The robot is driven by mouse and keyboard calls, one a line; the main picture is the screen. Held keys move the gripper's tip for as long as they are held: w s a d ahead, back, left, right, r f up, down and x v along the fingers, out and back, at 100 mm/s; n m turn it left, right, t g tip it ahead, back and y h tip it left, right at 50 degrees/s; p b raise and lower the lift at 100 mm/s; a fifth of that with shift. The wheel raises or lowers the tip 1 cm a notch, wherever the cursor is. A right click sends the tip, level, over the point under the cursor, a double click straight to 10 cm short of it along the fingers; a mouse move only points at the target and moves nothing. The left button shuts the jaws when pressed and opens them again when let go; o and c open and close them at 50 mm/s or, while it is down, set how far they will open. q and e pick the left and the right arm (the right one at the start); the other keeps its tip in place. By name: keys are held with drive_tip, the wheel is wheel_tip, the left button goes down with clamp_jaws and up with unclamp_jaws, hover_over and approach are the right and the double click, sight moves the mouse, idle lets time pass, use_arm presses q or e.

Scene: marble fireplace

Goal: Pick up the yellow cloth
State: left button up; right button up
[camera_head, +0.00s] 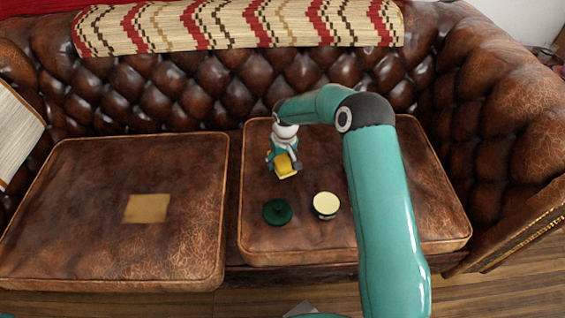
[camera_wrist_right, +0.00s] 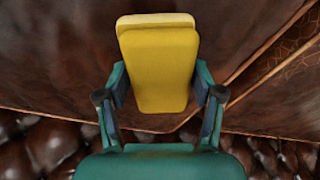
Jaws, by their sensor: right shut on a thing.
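The yellow cloth (camera_head: 286,168) is a folded, block-like yellow piece above the right seat cushion. My right gripper (camera_head: 284,163) is shut on it, at the end of the teal arm that reaches across the sofa. In the right wrist view, the cloth (camera_wrist_right: 160,70) stands between the two fingers of the gripper (camera_wrist_right: 160,88), one finger against each side. I cannot tell whether its lower edge touches the cushion. My left gripper is not in view.
On the right cushion (camera_head: 262,160) stand a dark green round thing (camera_head: 278,212) and a jar with a cream lid (camera_head: 326,205). A flat tan square (camera_head: 147,208) lies on the left cushion (camera_head: 70,215), which is otherwise clear. The tufted backrest (camera_head: 200,95) rises behind.

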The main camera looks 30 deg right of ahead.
sight(281, 159)
wheel_tip(281, 159, up, 18)
drive_tip(key=p, duration=0.3)
drive_tip(key=shift+r+p, duration=0.25)
drive_tip(key=shift+p, duration=0.15)
drive_tip(key=o, duration=0.5)
drive_tip(key=c, duration=0.3)
